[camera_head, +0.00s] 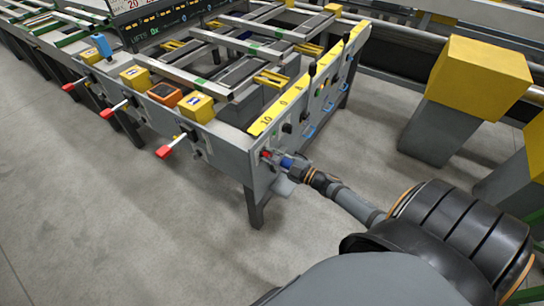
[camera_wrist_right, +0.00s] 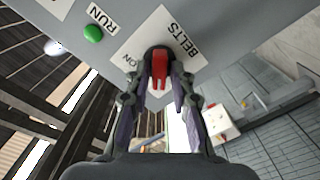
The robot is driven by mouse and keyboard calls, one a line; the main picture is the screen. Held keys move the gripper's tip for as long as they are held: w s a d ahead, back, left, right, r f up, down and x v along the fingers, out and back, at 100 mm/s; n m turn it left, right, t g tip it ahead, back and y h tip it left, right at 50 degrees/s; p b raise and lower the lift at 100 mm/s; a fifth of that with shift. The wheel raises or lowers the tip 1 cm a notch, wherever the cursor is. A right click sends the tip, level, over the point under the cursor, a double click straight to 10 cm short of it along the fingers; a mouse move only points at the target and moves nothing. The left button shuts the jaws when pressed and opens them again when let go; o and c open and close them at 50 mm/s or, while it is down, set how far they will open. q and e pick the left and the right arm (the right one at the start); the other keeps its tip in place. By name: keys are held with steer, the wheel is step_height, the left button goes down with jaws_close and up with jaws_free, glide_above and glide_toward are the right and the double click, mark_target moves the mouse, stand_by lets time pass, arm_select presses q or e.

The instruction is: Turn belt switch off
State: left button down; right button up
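The belt switch is a red lever on a dark round base (camera_wrist_right: 160,66), on a white plate reading "BELTS", with "ON" partly readable beside it. In the head view it shows as a small red spot (camera_head: 266,153) on the grey end panel of the runout table. My right gripper (camera_wrist_right: 157,88) is open, its two fingers on either side of the red lever. Gaps show between lever and fingers; contact cannot be made out. In the head view the right gripper (camera_head: 286,163) is right at the panel. My left gripper is not in view.
A green button (camera_wrist_right: 93,33) marked "RUN" sits beside the switch plate. The table (camera_head: 225,143) carries several red-handled levers, yellow boxes and an orange box (camera_head: 164,93). Yellow-topped grey posts (camera_head: 480,75) stand at the right. The floor in front is clear.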

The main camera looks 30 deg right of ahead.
steer(key=shift+o, duration=0.7)
steer(key=shift+s+d, duration=0.1)
steer(key=shift+s, duration=0.15)
steer(key=v, duration=1.1)
steer(key=shift+s, duration=0.25)
